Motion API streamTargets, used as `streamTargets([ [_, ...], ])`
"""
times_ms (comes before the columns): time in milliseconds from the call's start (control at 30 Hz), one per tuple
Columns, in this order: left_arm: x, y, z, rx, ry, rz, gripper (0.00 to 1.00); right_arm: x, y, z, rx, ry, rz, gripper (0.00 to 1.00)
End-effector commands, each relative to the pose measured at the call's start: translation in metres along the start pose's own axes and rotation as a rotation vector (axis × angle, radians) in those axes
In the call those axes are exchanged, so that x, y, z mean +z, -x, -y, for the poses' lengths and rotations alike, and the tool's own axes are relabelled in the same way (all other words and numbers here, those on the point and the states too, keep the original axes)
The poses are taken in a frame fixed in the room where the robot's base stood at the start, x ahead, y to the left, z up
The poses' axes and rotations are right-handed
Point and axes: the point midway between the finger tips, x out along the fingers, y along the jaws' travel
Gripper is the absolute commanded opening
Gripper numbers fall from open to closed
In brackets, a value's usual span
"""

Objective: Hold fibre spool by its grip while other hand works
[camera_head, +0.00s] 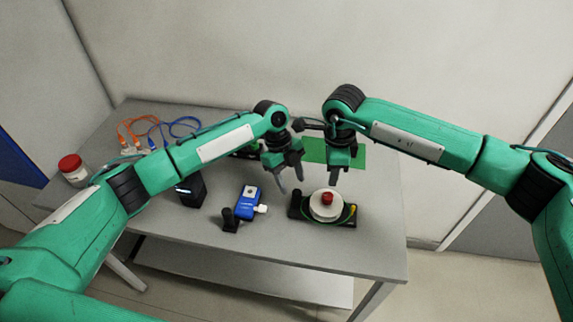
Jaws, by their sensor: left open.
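The fibre spool (321,212) is a white disc with a red knob-like grip (327,199) on top. It rests on a black base on the grey table, with a thin yellow-green fibre at its right side. My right gripper (333,180) points down just above the red grip and appears apart from it; its jaw opening is hard to make out. My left gripper (291,183) is open and empty, pointing down to the upper left of the spool, above the table.
A blue device (248,203) with a black holder stands left of the spool. A black box (191,191) is farther left. Orange and blue cables (172,127) lie at the back left, near a red-lidded jar (73,169). A green panel (318,149) stands behind my grippers. The table's front right is clear.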

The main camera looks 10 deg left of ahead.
Motion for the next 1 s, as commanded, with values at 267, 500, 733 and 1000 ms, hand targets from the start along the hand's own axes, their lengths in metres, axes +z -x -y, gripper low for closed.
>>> streamTargets([
  [267, 0.000, -0.052, 0.000, 0.002, 0.002, -0.001, 0.50, 0.000, 0.000, 0.000, 0.000, 0.000, 0.000, 0.36],
  [500, 0.000, -0.073, 0.000, 0.000, 0.002, -0.001, 0.50, 0.000, 0.000, 0.000, 0.000, 0.000, 0.000, 0.36],
  [733, 0.000, -0.076, 0.000, -0.001, 0.002, -0.001, 0.50, 0.000, 0.000, 0.000, 0.000, 0.000, 0.000, 0.36],
  [1000, 0.000, -0.076, 0.000, 0.000, 0.002, -0.001, 0.16, 0.000, 0.000, 0.000, 0.000, 0.000, 0.000, 0.36],
])
